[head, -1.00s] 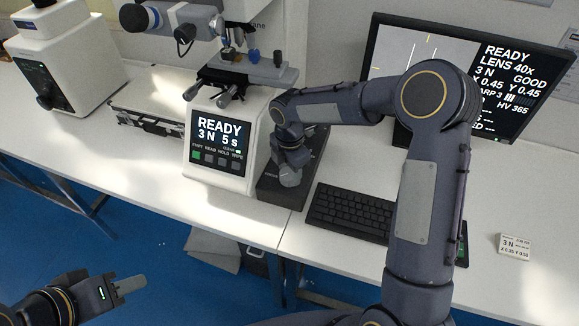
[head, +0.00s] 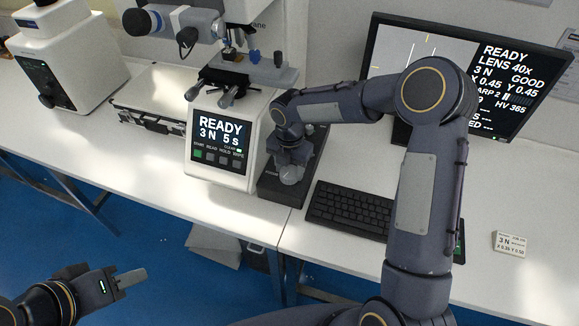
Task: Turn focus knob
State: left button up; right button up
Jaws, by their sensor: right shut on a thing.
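The hardness tester (head: 215,178) is a white machine with a dark front screen reading READY, 3 N, 5 s. A low dark box (head: 268,188) stands against its right side. My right gripper (head: 290,176) points down at this box, with its pale fingertips low at the box's top. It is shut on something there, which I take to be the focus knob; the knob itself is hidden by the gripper. My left gripper (head: 133,278) is at the lower left, away from the table, seen side-on, so its opening does not show.
A monitor (head: 547,75) behind my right arm shows READY, LENS 40x and a sharpness reading of 2. A keyboard (head: 350,208) lies right of the box, a small label card (head: 511,244) further right. A case (head: 150,118) and another white machine (head: 75,60) stand left.

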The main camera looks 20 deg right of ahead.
aim_at(289, 171)
jog(key=shift+w+r, duration=0.1)
jog(key=o, duration=1)
notch_tip(289, 171, up, 8)
jog(key=shift+f+b, duration=0.15)
jog(key=shift+b, duration=0.25)
